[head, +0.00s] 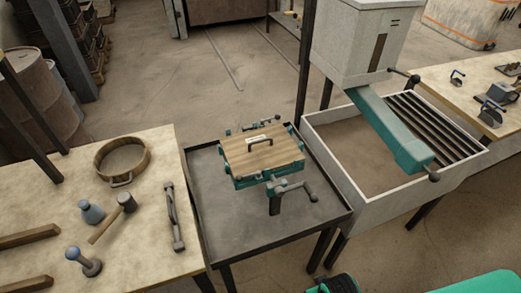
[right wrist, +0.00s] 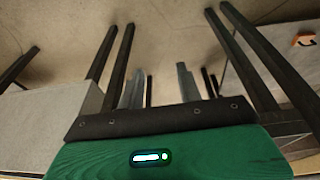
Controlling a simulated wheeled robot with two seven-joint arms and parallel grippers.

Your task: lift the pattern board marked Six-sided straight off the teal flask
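The pattern board (head: 262,149) is a wooden plate with a dark handle and a small pale label, too small to read. It lies flat on top of the teal flask (head: 258,181), covering its opening. The flask stands on a dark metal table in the middle of the head view, with a crank on its near right side. My right gripper (right wrist: 158,80) shows in the right wrist view, its two grey fingers apart with nothing between them. It is away from the board. My left gripper is not in view.
A wooden bench (head: 140,230) at left holds a sieve ring (head: 122,160), a mallet (head: 115,215) and other tools. At right, a sand bin (head: 360,165) stands under a hopper with a teal chute (head: 390,130). The dark table (head: 235,240) is bare in front of the flask.

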